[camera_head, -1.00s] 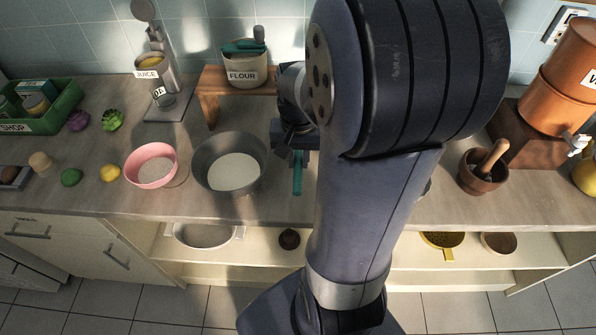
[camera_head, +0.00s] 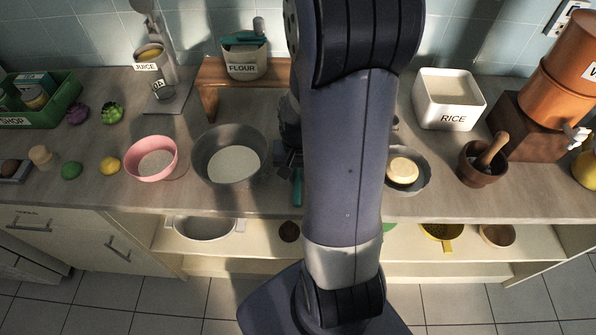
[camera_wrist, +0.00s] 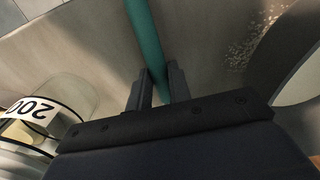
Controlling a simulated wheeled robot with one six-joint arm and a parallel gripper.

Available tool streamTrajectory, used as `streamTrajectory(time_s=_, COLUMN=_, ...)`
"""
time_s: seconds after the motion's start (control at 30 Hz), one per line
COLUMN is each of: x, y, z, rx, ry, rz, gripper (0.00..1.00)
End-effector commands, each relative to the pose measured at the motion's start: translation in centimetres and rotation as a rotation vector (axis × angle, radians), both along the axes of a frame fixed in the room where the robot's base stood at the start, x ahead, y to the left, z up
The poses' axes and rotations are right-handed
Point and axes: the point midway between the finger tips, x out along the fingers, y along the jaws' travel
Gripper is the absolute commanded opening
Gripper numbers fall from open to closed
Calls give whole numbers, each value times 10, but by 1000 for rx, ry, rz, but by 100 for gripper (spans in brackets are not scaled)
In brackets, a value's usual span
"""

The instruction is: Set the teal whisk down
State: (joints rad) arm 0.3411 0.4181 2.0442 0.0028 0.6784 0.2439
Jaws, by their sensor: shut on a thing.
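The teal whisk shows as a slim teal handle (camera_head: 298,190) just right of the large grey bowl, near the counter's front. In the wrist view its teal shaft (camera_wrist: 146,35) runs up from between the two dark fingers. My gripper (camera_wrist: 158,86) is shut on this shaft. In the head view my gripper (camera_head: 291,166) is small and dark, partly hidden by my arm. The whisk's wire end is not visible, and I cannot tell whether the whisk touches the counter.
The large grey bowl (camera_head: 205,172) stands close left of my gripper, with a pink bowl (camera_head: 136,172) beyond. A wooden stand (camera_head: 209,100) holds the flour container (camera_head: 242,68) behind. A smaller grey bowl (camera_head: 422,181) and white rice container (camera_head: 425,112) stand right of my arm.

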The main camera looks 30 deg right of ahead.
Motion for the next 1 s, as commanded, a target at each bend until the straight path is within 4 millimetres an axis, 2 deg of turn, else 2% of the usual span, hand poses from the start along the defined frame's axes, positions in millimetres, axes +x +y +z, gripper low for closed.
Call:
streamTrajectory(time_s=0.2, x=0, y=0, z=-3, rx=0, ry=0, rz=0, gripper=0)
streamTrajectory(time_s=0.23, x=0, y=0, z=-3, rx=0, ry=0, rz=0, gripper=20)
streamTrajectory(time_s=0.5, x=0, y=0, z=-2, rx=0, ry=0, rz=0, gripper=41)
streamTrajectory(time_s=1.0, x=0, y=0, z=-3, rx=1, ry=1, rz=0, gripper=41)
